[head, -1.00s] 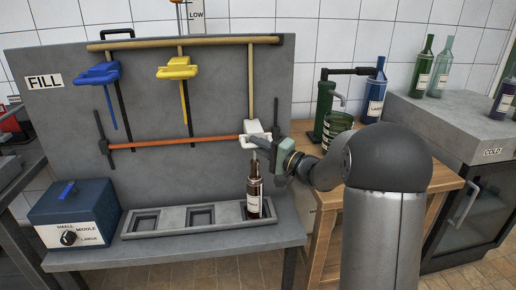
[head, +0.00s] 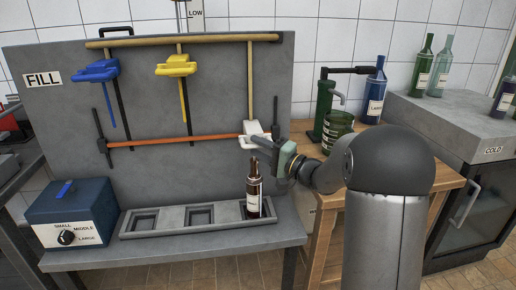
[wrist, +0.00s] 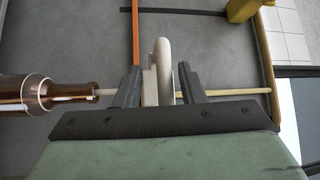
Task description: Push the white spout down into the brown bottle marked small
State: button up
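The brown bottle (head: 254,192) stands upright in the right recess of the grey rack in the head view. Its neck (wrist: 72,92) comes in from the left in the wrist view. I cannot read its label. The white spout (head: 256,131) hangs above the bottle, at the right end of the orange rod. In the wrist view its pale curved body (wrist: 165,75) lies between the two dark fingers of my gripper (wrist: 160,88). The fingers are apart and close to the spout on both sides; contact is unclear. A short pale tube shows between neck and fingers.
The rack (head: 165,233) has two empty recesses left of the bottle. Blue (head: 97,71) and yellow (head: 177,68) spouts hang on the board. A dial box (head: 72,215) stands at left. A wooden table (head: 420,190) with a green pump stands at right.

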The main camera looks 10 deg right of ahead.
jog(key=v, duration=1.7)
jog(key=shift+p, duration=0.3)
jog(key=shift+w+a+r, duration=0.1)
jog(key=s+a+r+n+g+h+p, duration=0.1)
jog(key=s+a+r+n+g+p, duration=0.15)
jog(key=s+a+g+p, duration=0.45)
jog(key=s+a+r+n+g+p, duration=0.2)
jog(key=s+a+r+g+p, duration=0.3)
jog(key=a, duration=0.5)
jog(key=s+d+r+n+g+h+p, duration=0.1)
jog(key=s+d+r+n+h+p, duration=0.1)
jog(key=s+h+p, duration=0.4)
jog(key=s+d+r+n+g+h+p, duration=0.1)
jog(key=s+d+r+h+p, duration=0.1)
jog(key=s+h+p, duration=0.3)
jog(key=s+h, duration=0.1)
jog(key=s, duration=0.2)
jog(key=shift+d+r+n+p, duration=0.15)
jog(key=shift+r+n+p, duration=0.15)
jog(key=shift+n+p, duration=0.1)
